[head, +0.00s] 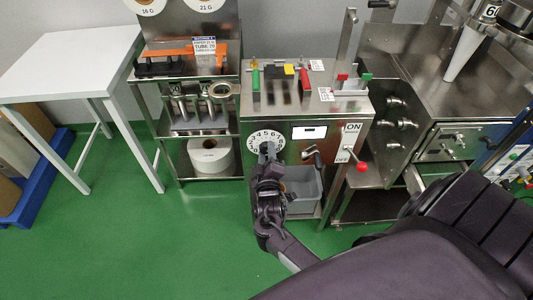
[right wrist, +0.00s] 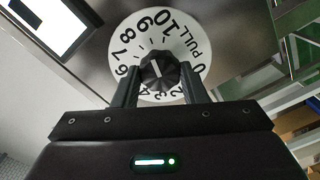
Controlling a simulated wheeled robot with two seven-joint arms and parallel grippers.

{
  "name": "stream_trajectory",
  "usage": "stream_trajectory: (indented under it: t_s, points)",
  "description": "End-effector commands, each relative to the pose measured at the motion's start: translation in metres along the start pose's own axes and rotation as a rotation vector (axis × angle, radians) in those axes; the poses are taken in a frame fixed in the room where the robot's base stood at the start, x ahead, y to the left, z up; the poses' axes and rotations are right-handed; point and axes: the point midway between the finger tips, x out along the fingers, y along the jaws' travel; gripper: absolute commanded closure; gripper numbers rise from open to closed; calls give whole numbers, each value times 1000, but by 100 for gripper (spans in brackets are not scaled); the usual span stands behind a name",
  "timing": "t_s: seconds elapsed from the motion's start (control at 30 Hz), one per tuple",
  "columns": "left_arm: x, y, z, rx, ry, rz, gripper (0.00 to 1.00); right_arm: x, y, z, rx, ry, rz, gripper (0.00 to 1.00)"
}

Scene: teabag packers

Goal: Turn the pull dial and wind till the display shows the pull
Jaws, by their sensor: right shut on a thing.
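The pull dial (head: 264,136) is a white numbered disc on the front of the steel machine; it fills the middle of the right wrist view (right wrist: 185,28). Its black faceted knob (right wrist: 158,68) has a short white line; I cannot tell which number that marks. My right gripper (head: 267,153) is shut on the knob, with a finger on each side. The display (head: 309,132) is a white panel right of the dial with a small dark mark too small to read. A crank handle (head: 311,153) sits below the display. My left gripper is not in view.
A red-knobbed ON/OFF lever (head: 361,167) is right of the display. A grey bin (head: 303,187) stands below the panel, close to my right arm. A steel rack (head: 190,80) with a white paper roll (head: 210,155) is to the left. The green floor in front is clear.

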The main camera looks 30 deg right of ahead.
Motion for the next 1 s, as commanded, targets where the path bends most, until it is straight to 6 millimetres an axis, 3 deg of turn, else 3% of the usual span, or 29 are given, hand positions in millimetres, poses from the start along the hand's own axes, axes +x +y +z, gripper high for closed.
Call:
stream_trajectory:
  t_s: [0.5, 0.53, 0.7, 1.0]
  points:
    - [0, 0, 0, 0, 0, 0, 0, 0, -1, 1, 19, -2, -2, 84]
    - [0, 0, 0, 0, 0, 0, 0, 0, -1, 1, 18, -2, -2, 60]
    - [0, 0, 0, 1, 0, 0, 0, 0, 0, 1, 18, -1, -1, 40]
    - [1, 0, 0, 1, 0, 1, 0, -2, -1, 1, 18, -1, -1, 40]
